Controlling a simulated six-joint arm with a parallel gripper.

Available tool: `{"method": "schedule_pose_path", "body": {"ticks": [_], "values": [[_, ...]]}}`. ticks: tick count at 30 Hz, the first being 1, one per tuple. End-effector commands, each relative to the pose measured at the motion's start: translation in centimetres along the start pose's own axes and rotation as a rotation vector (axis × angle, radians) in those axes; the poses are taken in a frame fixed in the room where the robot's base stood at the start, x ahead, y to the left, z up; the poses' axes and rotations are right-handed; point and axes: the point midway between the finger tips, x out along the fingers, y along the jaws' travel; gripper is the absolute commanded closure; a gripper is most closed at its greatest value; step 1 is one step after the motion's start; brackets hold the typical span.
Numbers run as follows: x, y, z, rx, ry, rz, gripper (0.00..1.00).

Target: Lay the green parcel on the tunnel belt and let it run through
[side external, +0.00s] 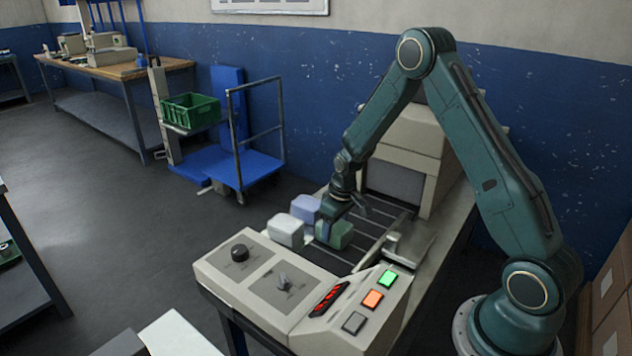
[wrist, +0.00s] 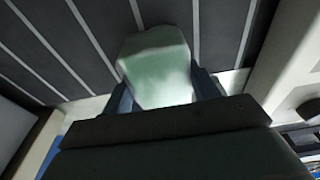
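The green parcel (side external: 341,234) is between the fingers of my gripper (side external: 332,222), over the near part of the dark slatted tunnel belt (side external: 367,218). In the wrist view the green parcel (wrist: 158,62) fills the space between the two fingers of my gripper (wrist: 163,88), which touch its sides. The belt (wrist: 60,35) shows behind it. I cannot tell whether the parcel's underside rests on the belt. The beige tunnel (side external: 408,140) stands over the belt behind the parcel, with a grey front opening.
A white parcel (side external: 286,230) and a lilac parcel (side external: 305,208) sit just left of the green one. The control panel (side external: 262,278) with a knob and lit buttons (side external: 372,299) is in front. A metal bracket (side external: 398,240) stands on the belt's right side.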

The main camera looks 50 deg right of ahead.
Motion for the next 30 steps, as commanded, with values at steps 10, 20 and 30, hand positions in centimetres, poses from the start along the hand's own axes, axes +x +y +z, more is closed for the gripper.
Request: {"method": "schedule_pose_path", "body": {"ticks": [10, 20, 30], "values": [[0.0, 0.0, 0.0, 0.000, 0.000, 0.000, 0.20], [-0.7, 0.0, 0.0, 0.000, 0.000, 0.000, 0.20], [-4.3, 0.0, -0.1, 0.000, 0.003, 0.001, 0.20]]}}
